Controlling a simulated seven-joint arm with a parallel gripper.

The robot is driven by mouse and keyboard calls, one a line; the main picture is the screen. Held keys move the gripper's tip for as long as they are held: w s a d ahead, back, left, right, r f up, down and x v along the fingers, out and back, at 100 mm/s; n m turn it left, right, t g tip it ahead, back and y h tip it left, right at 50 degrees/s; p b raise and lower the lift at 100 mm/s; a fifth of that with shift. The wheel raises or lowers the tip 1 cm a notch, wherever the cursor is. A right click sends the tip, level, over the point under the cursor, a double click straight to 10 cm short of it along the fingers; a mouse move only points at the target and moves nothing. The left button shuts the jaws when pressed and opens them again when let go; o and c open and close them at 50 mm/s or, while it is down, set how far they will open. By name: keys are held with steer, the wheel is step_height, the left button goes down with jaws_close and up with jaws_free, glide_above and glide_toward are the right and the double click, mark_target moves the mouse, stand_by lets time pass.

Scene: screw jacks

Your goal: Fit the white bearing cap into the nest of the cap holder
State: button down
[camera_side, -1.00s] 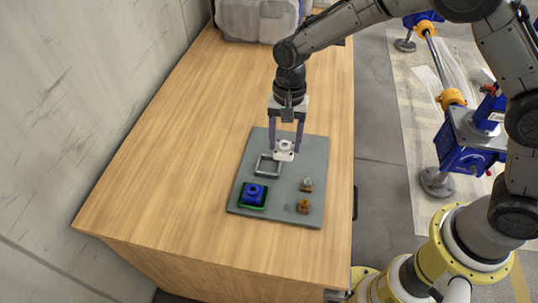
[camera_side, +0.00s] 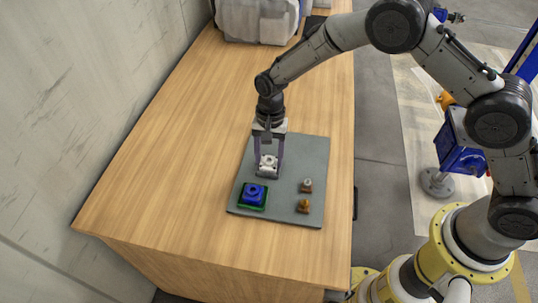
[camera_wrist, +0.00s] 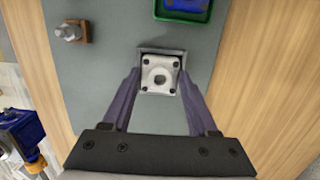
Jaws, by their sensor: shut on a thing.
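The white bearing cap (camera_side: 268,162) is a square flange with a round boss and a centre hole. It also shows in the wrist view (camera_wrist: 160,76). My gripper (camera_side: 268,168) is shut on the cap, with one purple finger on each side. The cap is over the grey square frame of the cap holder (camera_side: 267,175), whose far wall shows in the wrist view (camera_wrist: 161,51). The cap looks roughly square to the frame. I cannot tell whether it is seated in the nest or just above it.
A blue block in a green-rimmed tray (camera_side: 253,196) stands nearer the front left of the grey mat (camera_side: 290,218). Two small brown mounts stand on the right, one with a silver top (camera_side: 306,185), one orange-brown (camera_side: 304,206). Grey bags (camera_side: 257,20) lie at the table's back.

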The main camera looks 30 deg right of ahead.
mark_target(270, 157)
steer(key=shift+f, duration=0.1)
steer(key=shift+c, duration=0.9)
jaws_free()
step_height(270, 157, up, 12)
steer(key=w+d, duration=0.1)
